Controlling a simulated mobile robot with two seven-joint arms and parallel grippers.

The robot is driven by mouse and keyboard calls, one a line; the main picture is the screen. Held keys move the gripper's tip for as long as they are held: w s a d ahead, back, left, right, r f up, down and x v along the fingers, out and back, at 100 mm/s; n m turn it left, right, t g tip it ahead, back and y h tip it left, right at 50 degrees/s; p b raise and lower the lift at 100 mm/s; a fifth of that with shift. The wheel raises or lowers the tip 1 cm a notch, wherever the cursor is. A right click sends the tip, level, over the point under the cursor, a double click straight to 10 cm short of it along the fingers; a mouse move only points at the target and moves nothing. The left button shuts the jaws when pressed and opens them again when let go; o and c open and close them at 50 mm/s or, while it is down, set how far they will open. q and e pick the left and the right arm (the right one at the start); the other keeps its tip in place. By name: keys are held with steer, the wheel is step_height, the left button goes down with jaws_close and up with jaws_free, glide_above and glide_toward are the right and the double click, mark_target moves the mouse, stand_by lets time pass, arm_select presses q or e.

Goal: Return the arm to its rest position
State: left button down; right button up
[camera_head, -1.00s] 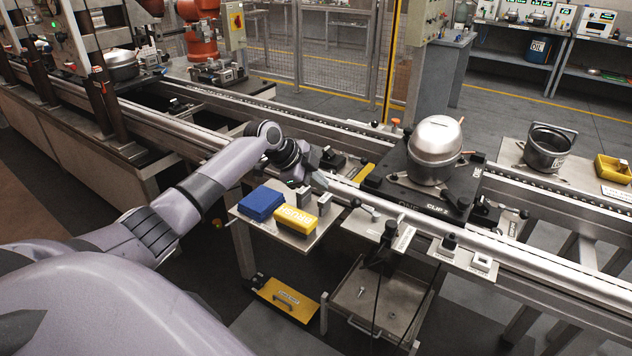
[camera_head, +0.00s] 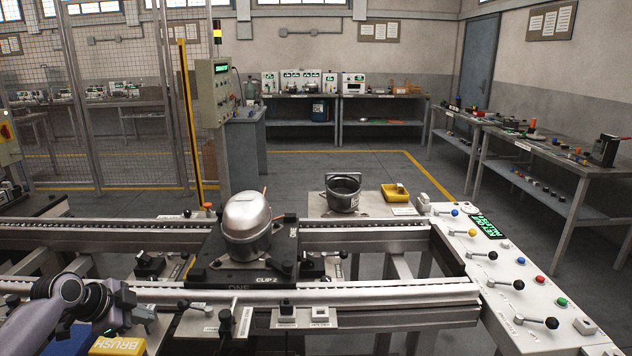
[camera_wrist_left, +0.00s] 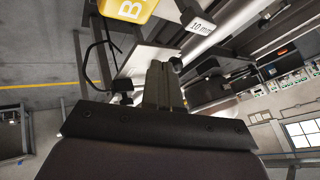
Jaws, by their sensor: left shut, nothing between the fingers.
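My left gripper (camera_head: 125,318) is at the lower left of the head view, beside the near rail of the conveyor and above the small side shelf. Its fingers are together with nothing between them, as the left wrist view (camera_wrist_left: 160,80) shows. My left arm (camera_head: 58,298) comes in from the left edge, low in the picture. My right gripper is in neither view.
A yellow BRUSH box (camera_head: 117,346) and a blue block (camera_head: 72,342) lie close below the gripper. A silver compressor (camera_head: 247,222) stands on a black pallet (camera_head: 238,276) on the conveyor. A control panel (camera_head: 500,270) with levers stands at right.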

arm_select(q)
steer(key=s+d+f+n, duration=0.4)
steer(key=s+d+f, duration=0.75)
steer(key=f, duration=0.35)
steer(key=s+d+n+t, duration=0.1)
steer(key=s+d+n, duration=0.2)
steer(key=s, duration=0.5)
steer(key=s+d+n+t+y, duration=0.1)
steer(key=s+d+n+t, duration=0.1)
steer(key=s+d, duration=0.4)
steer(key=shift+s+f+n, duration=0.15)
steer(key=shift+s+n, duration=0.65)
steer(key=shift+s, duration=0.45)
